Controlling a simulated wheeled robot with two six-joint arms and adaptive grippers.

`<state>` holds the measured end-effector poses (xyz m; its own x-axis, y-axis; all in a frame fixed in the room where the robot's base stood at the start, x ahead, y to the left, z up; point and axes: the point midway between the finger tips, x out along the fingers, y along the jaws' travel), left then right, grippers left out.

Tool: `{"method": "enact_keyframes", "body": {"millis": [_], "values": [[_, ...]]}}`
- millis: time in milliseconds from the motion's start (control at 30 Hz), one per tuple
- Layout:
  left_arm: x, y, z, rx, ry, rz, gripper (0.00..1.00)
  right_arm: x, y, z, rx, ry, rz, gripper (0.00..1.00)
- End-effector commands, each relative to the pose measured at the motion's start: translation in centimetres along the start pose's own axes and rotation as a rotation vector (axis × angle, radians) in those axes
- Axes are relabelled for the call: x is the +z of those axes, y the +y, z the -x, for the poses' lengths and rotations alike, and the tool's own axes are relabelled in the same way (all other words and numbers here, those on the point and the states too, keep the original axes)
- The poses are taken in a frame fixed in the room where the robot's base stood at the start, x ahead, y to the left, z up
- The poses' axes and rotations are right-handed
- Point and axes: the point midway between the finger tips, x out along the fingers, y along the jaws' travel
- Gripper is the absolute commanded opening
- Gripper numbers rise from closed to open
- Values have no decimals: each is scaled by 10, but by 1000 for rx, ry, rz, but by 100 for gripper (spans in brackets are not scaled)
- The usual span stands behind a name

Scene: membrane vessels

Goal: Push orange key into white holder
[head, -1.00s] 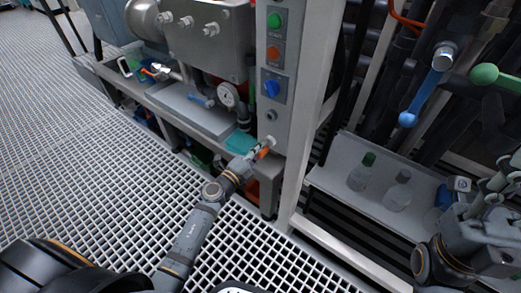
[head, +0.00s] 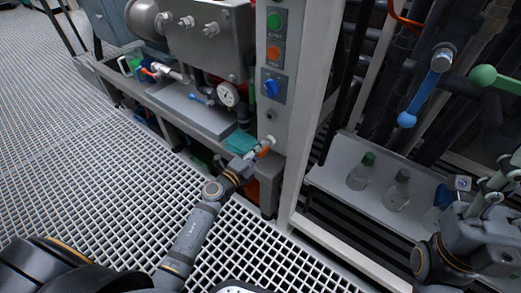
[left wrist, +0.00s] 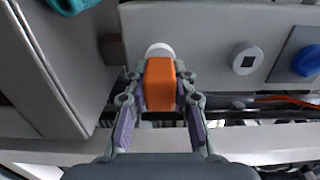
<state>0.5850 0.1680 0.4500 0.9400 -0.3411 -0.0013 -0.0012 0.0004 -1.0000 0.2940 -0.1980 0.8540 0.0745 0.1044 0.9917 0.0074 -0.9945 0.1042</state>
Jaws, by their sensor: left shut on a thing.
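The orange key (left wrist: 160,84) is an orange block held upright between the fingers of my left gripper (left wrist: 160,100) in the left wrist view. The gripper is shut on it. In the head view my left gripper (head: 257,155) is at the lower front of the grey control column, with the orange key (head: 264,151) at its tip. The round white holder (left wrist: 159,50) shows just beyond the key's far end, on the panel face. The key hides part of it, and I cannot tell how far the key is inside. My right gripper (head: 508,172) is at the right edge, partly cut off.
Above the holder on the column (head: 272,100) are a green button, an orange button and a blue knob (head: 271,88). A teal cloth (head: 240,142) lies on the left ledge. Bottles (head: 361,172) stand on the right shelf (head: 335,178). Pipes and valve handles are above it.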

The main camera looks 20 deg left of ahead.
Motion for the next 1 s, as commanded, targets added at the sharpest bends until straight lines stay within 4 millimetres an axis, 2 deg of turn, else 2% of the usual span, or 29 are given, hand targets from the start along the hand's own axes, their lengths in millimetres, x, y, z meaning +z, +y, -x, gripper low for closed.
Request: {"method": "enact_keyframes", "body": {"millis": [733, 767, 933, 1000], "values": [[0, -1, -12, -1, -1, 1, 0, 0, 0, -3, 0, 0, 0, 40], [0, 0, -12, -1, -1, 0, 26, 0, 0, -3, 0, 0, 0, 40], [0, 0, -12, -1, -1, 0, 50, 0, 0, -2, 1, 0, 0, 40], [0, 0, -12, -1, -1, 0, 52, 0, 0, -2, 1, 0, 0, 40]]}}
